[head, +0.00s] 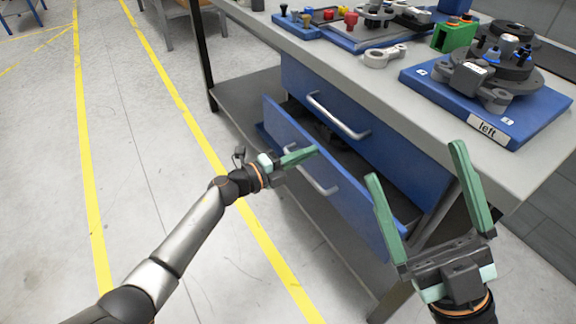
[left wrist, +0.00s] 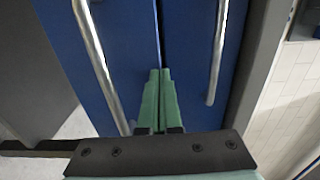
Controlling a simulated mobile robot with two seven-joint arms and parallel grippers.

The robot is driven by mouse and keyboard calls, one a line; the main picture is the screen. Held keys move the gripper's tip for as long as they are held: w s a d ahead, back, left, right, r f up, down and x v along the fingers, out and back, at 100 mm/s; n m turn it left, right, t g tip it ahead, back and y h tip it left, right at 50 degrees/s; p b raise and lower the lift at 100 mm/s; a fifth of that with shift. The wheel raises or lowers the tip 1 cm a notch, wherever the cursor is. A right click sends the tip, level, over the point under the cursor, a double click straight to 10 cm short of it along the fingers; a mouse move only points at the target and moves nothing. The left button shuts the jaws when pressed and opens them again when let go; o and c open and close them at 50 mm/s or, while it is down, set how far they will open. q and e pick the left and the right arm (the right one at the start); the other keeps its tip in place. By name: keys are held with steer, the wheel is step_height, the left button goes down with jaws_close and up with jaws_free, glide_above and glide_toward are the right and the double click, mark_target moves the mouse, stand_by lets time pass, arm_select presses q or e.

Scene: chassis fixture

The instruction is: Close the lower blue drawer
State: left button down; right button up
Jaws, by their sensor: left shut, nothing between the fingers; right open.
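The lower blue drawer (head: 350,196) stands pulled out of the bench, its inside showing behind its front panel. Its metal handle (head: 322,183) is on the front. The upper blue drawer (head: 375,140) above it looks shut. My left gripper (head: 316,150) is shut and empty, its green fingertips at the top edge of the lower drawer's front; I cannot tell if they touch. In the left wrist view the shut fingers (left wrist: 158,80) point at the seam between two blue panels, with a handle on each side. My right gripper (head: 415,162) is open and empty, right of the drawer.
The grey bench top (head: 400,95) carries a blue fixture plate (head: 490,115) marked "left", a green block (head: 455,36) and several small parts. A grey lower shelf (head: 245,95) lies left of the drawers. The floor left of the bench is clear, with yellow lines.

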arm_select(q)
steer(key=shift+b+x, duration=0.4)
steer(key=shift+x, duration=0.95)
arm_select(e)
steer(key=shift+f, duration=0.65)
arm_select(q)
steer(key=shift+a, duration=0.1)
